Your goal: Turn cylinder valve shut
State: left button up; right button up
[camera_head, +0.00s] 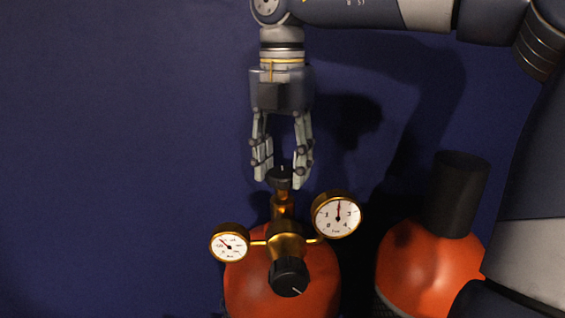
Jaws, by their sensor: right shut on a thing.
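An orange-red gas cylinder (282,296) stands at the bottom centre with a brass valve and regulator body (286,243) on top. The black cylinder valve knob (280,178) tops the brass stem and has a pale mark on it. My right gripper (281,175) points down from above, with its fingers on either side of this knob and shut on it. A larger black regulator knob (289,277) with a white mark faces me lower down. My left gripper is not in view.
A small gauge (230,243) sticks out left of the regulator and a larger gauge (337,215) to its right. A second orange cylinder (425,268) with a black cap (457,194) stands at the right. A dark blue wall (120,130) is behind; the left side is clear.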

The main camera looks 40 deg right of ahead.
aim_at(282, 172)
dwell(0.4)
jog(key=o, duration=1.1)
jog(key=shift+c, duration=0.2)
notch_tip(282, 172, up, 12)
